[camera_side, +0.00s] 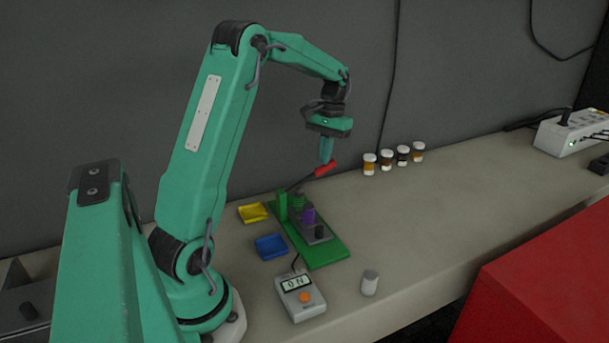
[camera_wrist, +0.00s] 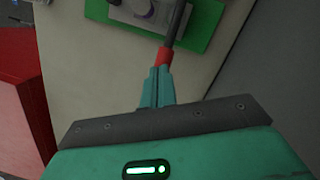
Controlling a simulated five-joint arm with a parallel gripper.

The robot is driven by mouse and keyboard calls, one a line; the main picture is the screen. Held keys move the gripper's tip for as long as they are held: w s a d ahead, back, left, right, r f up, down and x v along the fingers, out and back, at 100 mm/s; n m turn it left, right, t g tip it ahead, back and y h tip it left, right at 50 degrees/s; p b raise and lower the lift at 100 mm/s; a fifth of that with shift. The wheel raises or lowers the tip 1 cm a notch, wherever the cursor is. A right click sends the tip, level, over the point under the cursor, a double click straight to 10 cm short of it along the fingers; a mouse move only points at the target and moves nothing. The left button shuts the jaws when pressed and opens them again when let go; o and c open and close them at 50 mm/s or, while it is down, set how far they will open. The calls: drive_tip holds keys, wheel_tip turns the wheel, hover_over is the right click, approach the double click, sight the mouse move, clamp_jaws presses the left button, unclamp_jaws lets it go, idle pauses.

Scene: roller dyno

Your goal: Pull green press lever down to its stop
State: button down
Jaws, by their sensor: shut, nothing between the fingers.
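The press stands on a green base plate (camera_side: 328,252) with a green upright post (camera_side: 282,206). Its lever (camera_side: 299,184) is a dark rod with a red grip (camera_side: 324,168), slanting up to the right in the side view. A purple part (camera_side: 308,215) sits on the press. My gripper (camera_side: 326,161) is shut and empty, pointing down at the red grip from just above. In the wrist view, my shut fingertips (camera_wrist: 159,69) overlap the end of the red grip (camera_wrist: 164,57); I cannot tell whether they touch it. The dark rod (camera_wrist: 178,25) runs away beyond it.
A force meter (camera_side: 300,297) reading 0 N lies in front of the press. A yellow tray (camera_side: 253,212) and a blue tray (camera_side: 271,246) are left of it. Several small jars (camera_side: 387,160) stand behind. A grey cylinder (camera_side: 369,283) stands front right. The bench right of the press is clear.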

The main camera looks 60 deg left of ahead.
sight(326, 169)
drive_tip(key=shift+w+f, duration=0.2)
drive_tip(key=shift+f, duration=2.55)
idle(0.8)
drive_tip(key=shift+r, duration=0.15)
idle(0.4)
drive_tip(key=shift+w+r, duration=0.1)
drive_tip(key=shift+r, duration=4.85)
drive_tip(key=shift+d+r, duration=0.1)
drive_tip(key=shift+d+r, duration=0.15)
drive_tip(key=shift+d, duration=0.1)
drive_tip(key=s+d+r+m+t+y, duration=0.1)
drive_tip(key=s+d+r+m+t, duration=0.15)
drive_tip(key=d+r, duration=0.4)
drive_tip(key=s+d+f+m+t, duration=0.2)
drive_tip(key=s+d+t, duration=0.3)
drive_tip(key=s+d, duration=1)
drive_tip(key=shift+s+d+f+m, duration=0.15)
drive_tip(key=shift+d+f+m, duration=0.2)
drive_tip(key=shift+d+m, duration=0.5)
